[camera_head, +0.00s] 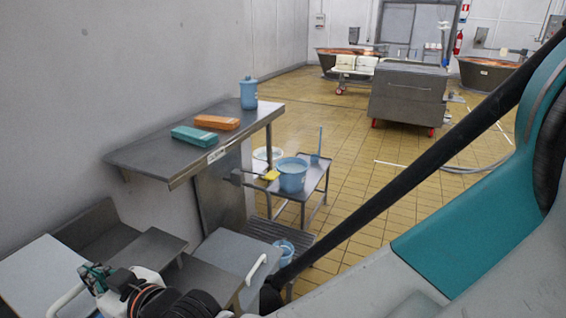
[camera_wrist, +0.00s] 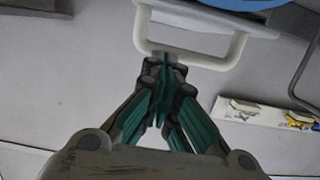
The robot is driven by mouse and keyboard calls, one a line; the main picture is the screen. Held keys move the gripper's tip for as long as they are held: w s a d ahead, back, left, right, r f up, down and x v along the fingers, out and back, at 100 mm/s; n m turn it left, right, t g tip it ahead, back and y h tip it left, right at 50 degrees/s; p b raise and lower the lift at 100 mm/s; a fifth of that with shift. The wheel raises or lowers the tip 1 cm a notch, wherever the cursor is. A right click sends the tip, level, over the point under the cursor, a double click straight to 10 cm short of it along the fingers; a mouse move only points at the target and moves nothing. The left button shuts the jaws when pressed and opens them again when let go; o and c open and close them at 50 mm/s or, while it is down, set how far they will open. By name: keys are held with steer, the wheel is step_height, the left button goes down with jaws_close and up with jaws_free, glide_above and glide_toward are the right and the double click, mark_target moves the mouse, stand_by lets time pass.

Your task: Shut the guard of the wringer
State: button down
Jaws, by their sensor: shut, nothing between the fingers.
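I cannot make out for sure which part is the wringer or its guard. At the lower left of the head view are grey flat panels (camera_head: 235,250), one with a white bar handle (camera_head: 256,270). Another white handle (camera_head: 66,301) shows beside a pale panel (camera_head: 38,272). My gripper (camera_head: 92,270) is at the lower left, close to that left handle. In the wrist view my gripper (camera_wrist: 164,62) has its teal fingers together at the tips, with nothing held. The tips are at the bar of a white U-shaped handle (camera_wrist: 222,62); I cannot tell whether they touch.
A steel wall shelf (camera_head: 150,157) holds a blue canister (camera_head: 249,93), an orange box (camera_head: 217,122) and a teal box (camera_head: 194,136). A blue bucket (camera_head: 292,177) stands on a small steel table (camera_head: 313,182). The tiled floor (camera_head: 345,125) beyond is mostly clear.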

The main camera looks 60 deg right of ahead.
steer(key=shift+w+d+f+b, duration=0.1)
steer(key=shift+d+f+b, duration=0.1)
steer(key=shift+f+b, duration=0.35)
steer(key=shift+w+d+f+b, duration=0.15)
steer(key=shift+f+b, duration=0.2)
steer(key=shift+f, duration=0.4)
steer(key=shift+s, duration=0.1)
steer(key=shift+r, duration=0.15)
steer(key=shift+r, duration=0.7)
step_height(320, 180, up, 8)
steer(key=shift+s+a, duration=0.3)
steer(key=shift+a, duration=0.05)
